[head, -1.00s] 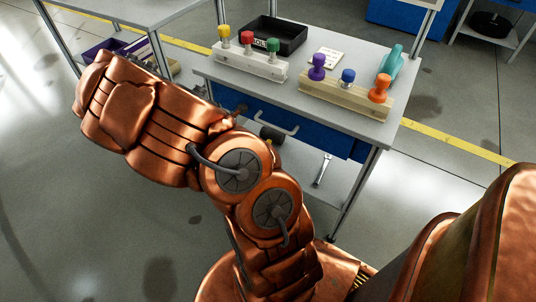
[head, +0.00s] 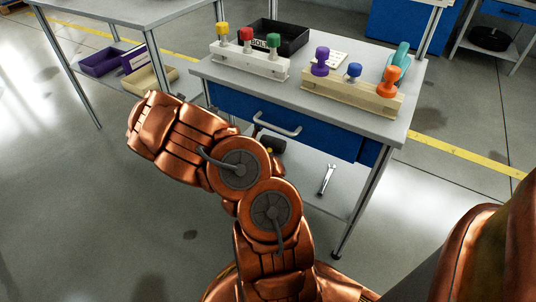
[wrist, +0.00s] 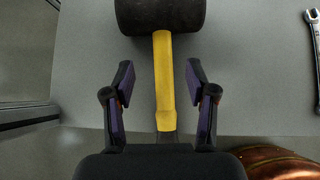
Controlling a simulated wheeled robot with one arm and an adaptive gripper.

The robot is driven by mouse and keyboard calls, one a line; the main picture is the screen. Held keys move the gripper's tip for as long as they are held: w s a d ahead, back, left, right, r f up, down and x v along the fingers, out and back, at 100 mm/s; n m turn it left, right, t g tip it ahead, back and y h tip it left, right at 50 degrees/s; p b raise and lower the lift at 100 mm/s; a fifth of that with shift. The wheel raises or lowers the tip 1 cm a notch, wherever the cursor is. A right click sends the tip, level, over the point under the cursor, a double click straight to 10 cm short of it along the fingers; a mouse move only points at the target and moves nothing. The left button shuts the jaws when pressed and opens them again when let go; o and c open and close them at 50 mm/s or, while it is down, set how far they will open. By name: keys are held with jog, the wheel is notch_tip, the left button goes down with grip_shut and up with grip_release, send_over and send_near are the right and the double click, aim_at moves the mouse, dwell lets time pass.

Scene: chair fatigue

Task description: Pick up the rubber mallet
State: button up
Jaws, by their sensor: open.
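The rubber mallet (wrist: 164,75) has a black head and a yellow handle and lies on a grey shelf (wrist: 255,75) in the wrist view. In the head view a dark part of the mallet (head: 272,145) shows on the lower shelf under the drawer, partly hidden by my arm. My gripper (wrist: 160,80) is open, with one finger on each side of the yellow handle and a gap on both sides. The mallet head is beyond the fingertips. In the head view my gripper is hidden.
A wrench (head: 327,179) lies on the lower shelf, right of the mallet. The blue drawer (head: 315,130) with its handle (head: 277,127) hangs above. The tabletop holds two blocks with colored knobs (head: 250,62) and a black bin (head: 285,36). A table leg (head: 362,205) stands right.

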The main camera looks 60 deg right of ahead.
jog(key=shift+b+x, duration=0.85)
jog(key=shift+x, duration=1.3)
jog(key=shift+s+f, duration=0.1)
jog(key=shift+s, duration=0.1)
grip_shut()
